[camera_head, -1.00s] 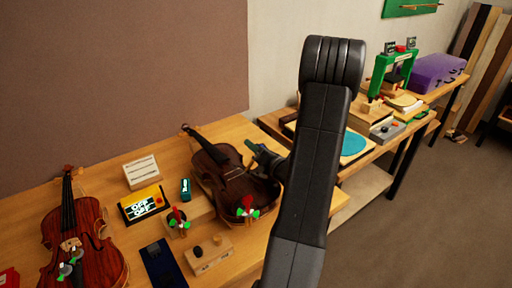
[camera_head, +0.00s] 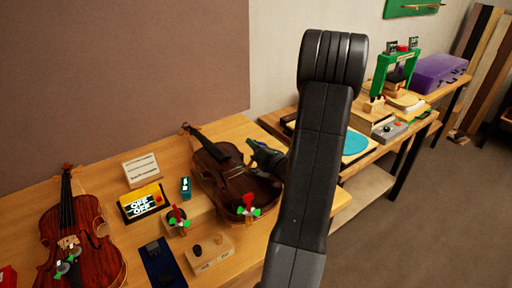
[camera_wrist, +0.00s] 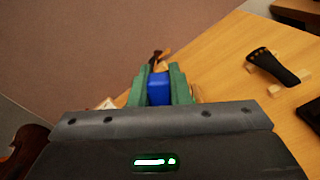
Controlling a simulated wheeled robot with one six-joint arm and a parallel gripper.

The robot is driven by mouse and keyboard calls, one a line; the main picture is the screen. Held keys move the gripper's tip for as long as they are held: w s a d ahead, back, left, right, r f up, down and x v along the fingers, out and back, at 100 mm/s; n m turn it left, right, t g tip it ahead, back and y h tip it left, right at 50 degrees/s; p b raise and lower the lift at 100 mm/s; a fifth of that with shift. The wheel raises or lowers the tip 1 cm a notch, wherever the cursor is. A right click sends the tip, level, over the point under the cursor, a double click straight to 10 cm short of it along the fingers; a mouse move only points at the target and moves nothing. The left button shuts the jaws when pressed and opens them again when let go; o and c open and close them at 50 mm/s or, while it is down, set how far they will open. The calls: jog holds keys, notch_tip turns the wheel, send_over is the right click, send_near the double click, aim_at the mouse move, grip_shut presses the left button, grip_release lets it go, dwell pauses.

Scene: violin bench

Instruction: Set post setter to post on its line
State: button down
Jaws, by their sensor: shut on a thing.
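My gripper (camera_wrist: 158,90) is shut on a blue block-like piece (camera_wrist: 158,88) between its green fingers; I take this to be the post setter's handle. Its working end is not clearly visible. In the head view my gripper (camera_head: 262,154) is at the upper right side of the dark brown violin (camera_head: 232,184), which lies on the bench; contact cannot be told. The sound post and its line cannot be made out. My arm hides part of the area right of this violin.
A reddish violin (camera_head: 85,240) lies at left. A yellow box reading OFF (camera_head: 142,203), a white card (camera_head: 141,171), a wooden block (camera_head: 208,254) and a dark blue mat (camera_head: 160,262) are nearby. The wrist view shows a black tailpiece-like part (camera_wrist: 272,66) on wood.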

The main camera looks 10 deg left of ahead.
jog(key=c, duration=1.4)
grip_release()
jog(key=shift+o, duration=0.2)
jog(key=b+v, duration=0.2)
jog(key=v, duration=1.2)
jog(key=shift+w+a, duration=0.1)
jog(key=p+x, duration=0.2)
jog(key=x, duration=1.1)
jog(key=shift+w+a+m+p, duration=0.15)
jog(key=shift+w+m+p, duration=0.15)
jog(key=shift+w+p, duration=0.1)
jog(key=shift+s+f+b, duration=0.1)
jog(key=shift+f+b, duration=0.05)
jog(key=shift+b, duration=0.15)
